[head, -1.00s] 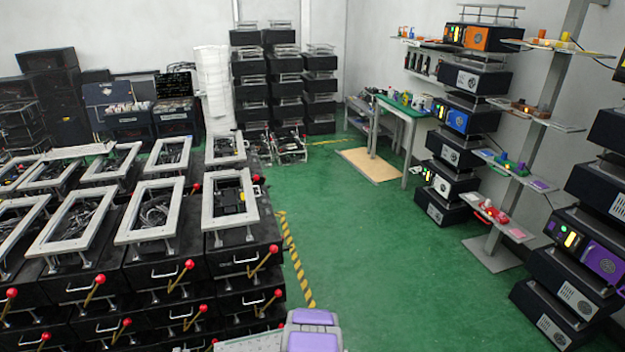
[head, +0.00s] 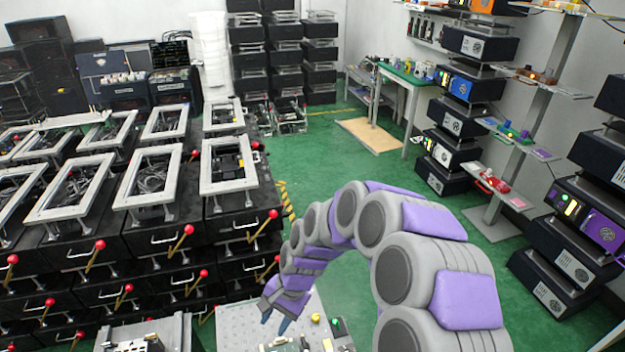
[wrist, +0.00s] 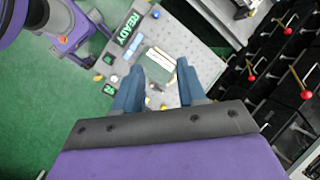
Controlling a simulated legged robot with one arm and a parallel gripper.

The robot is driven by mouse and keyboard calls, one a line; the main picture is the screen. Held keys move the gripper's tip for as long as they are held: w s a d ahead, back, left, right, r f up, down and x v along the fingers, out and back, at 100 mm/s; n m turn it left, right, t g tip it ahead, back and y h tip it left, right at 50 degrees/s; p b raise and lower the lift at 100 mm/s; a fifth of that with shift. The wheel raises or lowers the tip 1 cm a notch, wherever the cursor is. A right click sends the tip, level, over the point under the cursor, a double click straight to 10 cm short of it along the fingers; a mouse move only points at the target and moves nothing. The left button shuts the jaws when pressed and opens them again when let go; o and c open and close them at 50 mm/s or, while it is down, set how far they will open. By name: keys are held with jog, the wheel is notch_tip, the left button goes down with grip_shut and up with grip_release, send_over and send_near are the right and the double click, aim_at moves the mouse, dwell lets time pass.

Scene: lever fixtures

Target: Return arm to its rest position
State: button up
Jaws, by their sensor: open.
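My arm, grey with purple panels, arcs across the lower right of the head view. My gripper (head: 275,318) is at the far end of the arc, pointing down over the front of a grey perforated plate (head: 236,322). In the wrist view, my gripper (wrist: 159,75) shows two blue fingers that are apart, with nothing held between them. Beyond the fingers lies the same grey plate, with small parts and a green "READY" display (wrist: 132,23).
Black units with red-knobbed levers (head: 272,215) and grey frames on top fill the left. Stacked black boxes and a post with shelves (head: 545,105) stand on the right. Green floor (head: 330,165) is open between them. A green-topped table (head: 405,75) stands farther back.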

jog(key=s+d+r+n+h+b, duration=0.3)
jog(key=s+d+r+n, duration=0.2)
jog(key=s+d+r, duration=0.9)
jog(key=s+d+f+h+b, duration=0.1)
jog(key=s+d, duration=0.7)
jog(key=s, duration=0.3)
jog(key=shift+s+d, duration=0.4)
jog(key=shift+w+f, duration=0.1)
